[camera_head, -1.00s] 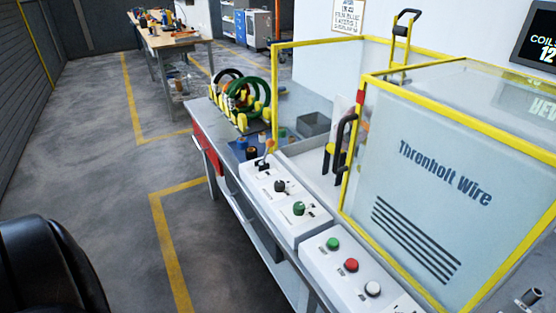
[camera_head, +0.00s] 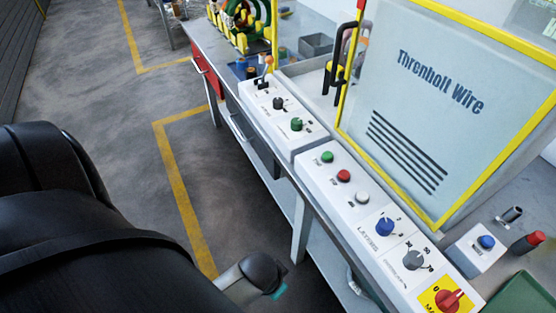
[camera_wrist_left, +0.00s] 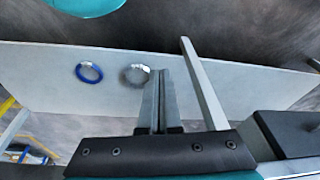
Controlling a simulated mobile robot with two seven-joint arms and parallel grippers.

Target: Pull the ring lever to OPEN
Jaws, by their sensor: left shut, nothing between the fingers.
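A small lever (camera_head: 263,77) stands at the far end of the white control box, with an orange piece at or just behind its top. It is too small to tell its setting or read its label, and I cannot be sure it is the ring lever. My left arm fills the lower left of the head view, ending in a grey, teal-banded link below the bench edge. My left gripper (camera_wrist_left: 160,92) shows in the left wrist view, shut and empty, over a pale shelf-like surface (camera_wrist_left: 40,70). It is not near the lever. My right gripper is not in view.
Dark knob (camera_head: 278,103), green knob (camera_head: 297,124), several buttons and a red switch (camera_head: 449,300) line the bench front. A yellow-framed guard (camera_head: 400,125) rises behind them. In the wrist view, a blue ring (camera_wrist_left: 89,72) and a grey ring (camera_wrist_left: 134,75) lie on the pale surface.

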